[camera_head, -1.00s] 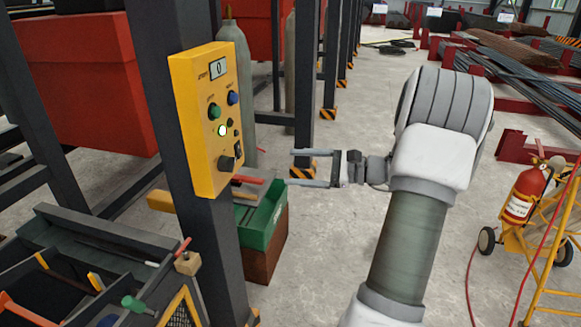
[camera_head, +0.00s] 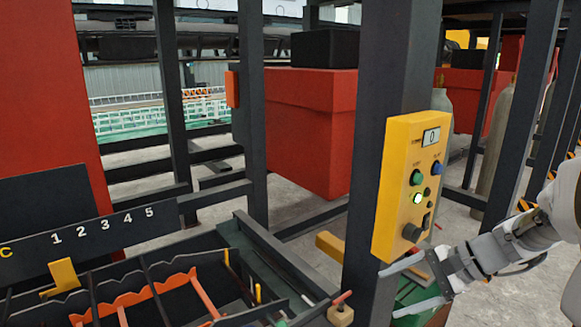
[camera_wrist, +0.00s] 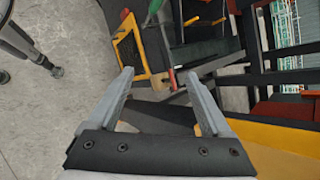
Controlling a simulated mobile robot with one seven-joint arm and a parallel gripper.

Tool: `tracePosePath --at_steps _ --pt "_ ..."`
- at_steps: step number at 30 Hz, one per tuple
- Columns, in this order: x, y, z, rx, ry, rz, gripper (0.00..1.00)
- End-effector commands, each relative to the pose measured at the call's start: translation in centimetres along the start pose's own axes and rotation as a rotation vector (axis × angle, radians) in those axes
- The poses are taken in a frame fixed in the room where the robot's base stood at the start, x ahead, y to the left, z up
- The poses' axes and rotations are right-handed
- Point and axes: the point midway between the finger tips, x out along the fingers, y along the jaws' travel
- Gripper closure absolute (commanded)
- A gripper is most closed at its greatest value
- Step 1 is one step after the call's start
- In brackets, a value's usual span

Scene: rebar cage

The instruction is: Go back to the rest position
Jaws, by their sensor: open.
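My gripper (camera_head: 391,291) is at the lower right of the head view, just below the yellow control box (camera_head: 402,190). Its two fingers are apart and nothing is between them. In the wrist view the open fingers (camera_wrist: 157,76) point at the area of a tool tray, with a red-ended rod and a wooden block beyond the tips. The control box is fixed on a dark post. Its display reads 0, and it has a green button, a blue button, a lit lamp and a dark knob. Part of my arm is cut off by the right picture edge.
The dark post (camera_head: 372,120) stands close to my gripper. A tray (camera_head: 285,262) with orange dividers and numbers 1 to 5 lies at the lower left. A green box (camera_head: 415,300) is below my gripper. Red bins (camera_head: 310,130) and grey cylinders stand behind.

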Motion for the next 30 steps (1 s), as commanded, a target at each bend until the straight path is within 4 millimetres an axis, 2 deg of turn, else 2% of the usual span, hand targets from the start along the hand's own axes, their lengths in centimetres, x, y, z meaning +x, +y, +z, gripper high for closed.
tracePosePath --at_steps 1,4,10,15,21,25,30 --pt "1.2 0.5 1.8 -0.087 0.031 0.078 0.17" --pt "2.6 1.8 4.3 -0.259 0.107 0.22 0.17" --pt "3.3 3.6 8.6 -0.651 0.266 0.43 0.17" --pt "1.4 4.5 11.8 -0.926 0.376 0.508 0.17" --pt "-2.0 6.1 15.1 -1.126 0.466 0.54 0.17" --pt "-3.9 7.5 16.5 -1.212 0.509 0.55 0.17" --pt "-5.2 8.7 17.5 -1.28 0.544 0.557 0.17"
